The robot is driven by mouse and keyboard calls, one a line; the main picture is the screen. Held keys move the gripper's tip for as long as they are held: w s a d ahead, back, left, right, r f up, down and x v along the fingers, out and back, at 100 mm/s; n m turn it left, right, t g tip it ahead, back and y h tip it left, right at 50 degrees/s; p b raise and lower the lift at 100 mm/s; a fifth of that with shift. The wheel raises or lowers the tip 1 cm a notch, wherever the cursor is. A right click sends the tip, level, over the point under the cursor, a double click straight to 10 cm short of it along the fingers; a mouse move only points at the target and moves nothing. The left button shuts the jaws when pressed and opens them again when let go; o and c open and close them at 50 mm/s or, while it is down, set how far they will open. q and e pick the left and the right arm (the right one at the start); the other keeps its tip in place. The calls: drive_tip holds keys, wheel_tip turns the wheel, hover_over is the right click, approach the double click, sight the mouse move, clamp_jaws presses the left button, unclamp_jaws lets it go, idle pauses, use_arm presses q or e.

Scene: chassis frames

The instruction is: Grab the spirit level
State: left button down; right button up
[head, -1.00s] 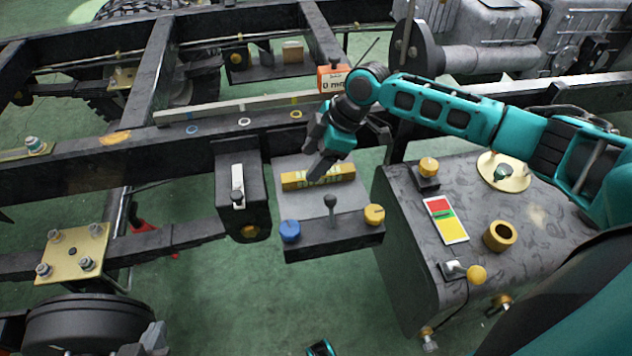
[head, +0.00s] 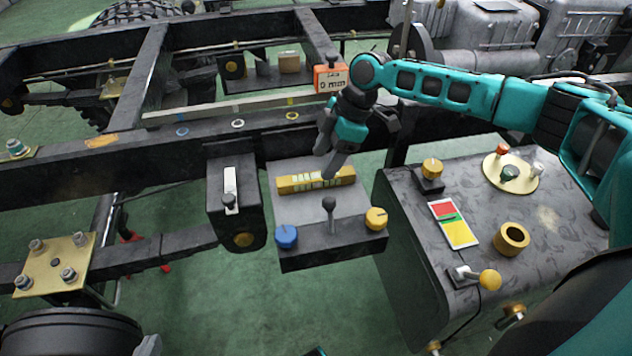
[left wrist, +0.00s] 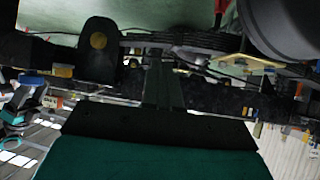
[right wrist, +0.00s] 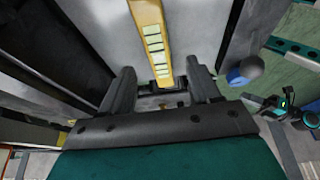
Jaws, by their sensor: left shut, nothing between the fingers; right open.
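The spirit level (head: 316,180), a yellow bar with pale windows along it, lies on a grey shelf plate (head: 287,207) in the head view. My right gripper is open, with one dark finger (head: 334,164) just above the level's right half. In the right wrist view, the level (right wrist: 153,36) runs from the top edge down toward the gap between the open fingers (right wrist: 161,86). The fingers are on either side of its line, and I see no contact. My left gripper (left wrist: 164,84) is shut and empty in the left wrist view, away from the level.
The shelf's front block carries a blue knob (head: 286,237), a grey lever (head: 330,207) and a yellow knob (head: 376,218). A dark rail of the chassis frame (head: 120,150) runs behind. A grey box with knobs (head: 400,255) stands to the right.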

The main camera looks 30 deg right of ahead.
sight(317, 175)
drive_tip(key=b+x, duration=0.1)
drive_tip(key=x, duration=0.4)
drive_tip(key=shift+d+f+b, duration=0.1)
drive_tip(key=shift+d+b, duration=0.05)
drive_tip(key=shift+b, duration=0.25)
clamp_jaws()
